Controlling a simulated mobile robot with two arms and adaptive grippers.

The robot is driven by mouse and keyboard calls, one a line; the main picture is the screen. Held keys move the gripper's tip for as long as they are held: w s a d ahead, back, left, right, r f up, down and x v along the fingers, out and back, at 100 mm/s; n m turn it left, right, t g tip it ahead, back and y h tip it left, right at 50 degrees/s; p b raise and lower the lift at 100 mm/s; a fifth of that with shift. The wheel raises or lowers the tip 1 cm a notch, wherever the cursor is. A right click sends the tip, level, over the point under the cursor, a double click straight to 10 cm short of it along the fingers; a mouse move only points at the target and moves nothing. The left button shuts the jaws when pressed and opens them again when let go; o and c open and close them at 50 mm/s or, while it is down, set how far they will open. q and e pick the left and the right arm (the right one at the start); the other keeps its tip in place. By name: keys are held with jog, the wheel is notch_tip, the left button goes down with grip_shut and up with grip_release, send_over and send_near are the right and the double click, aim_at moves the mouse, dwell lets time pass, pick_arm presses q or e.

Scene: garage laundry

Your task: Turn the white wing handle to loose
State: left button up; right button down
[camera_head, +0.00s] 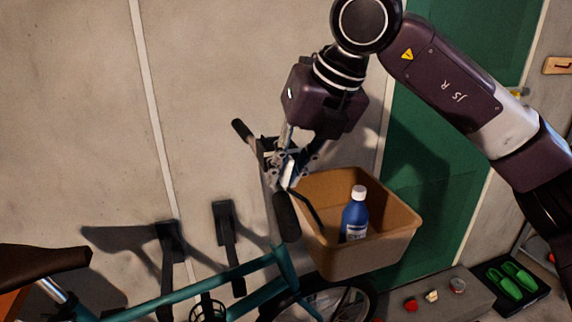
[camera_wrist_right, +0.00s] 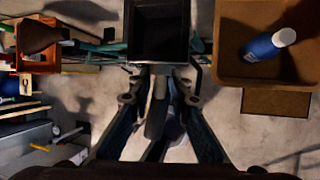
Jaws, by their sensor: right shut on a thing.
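The white wing handle (camera_head: 289,174) sits at the bicycle's handlebar, just left of the basket, and is partly covered by my gripper. My right gripper (camera_head: 287,160) reaches down onto it and is shut on it. In the right wrist view the pale handle (camera_wrist_right: 156,108) stands between the two fingertips (camera_wrist_right: 157,98). Its lower end and mounting are hard to make out. My left gripper is in neither view.
A tan basket (camera_head: 375,262) holds a blue bottle (camera_head: 355,213) close beside my right gripper. Black handlebar grips (camera_head: 286,217) flank the handle. A black box-like part (camera_wrist_right: 158,32) lies just beyond my fingertips. Green clogs (camera_head: 511,282) lie at lower right.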

jog(key=shift+n+t+h, duration=0.3)
jog(key=shift+t+h, duration=0.1)
jog(key=shift+h, duration=1)
jog(key=c, duration=2)
grip_release()
jog(key=shift+c, duration=0.2)
jog(key=a+v, duration=0.1)
jog(key=v, duration=1)
jog(key=shift+s+d+r, duration=0.3)
jog(key=shift+d+r, duration=0.1)
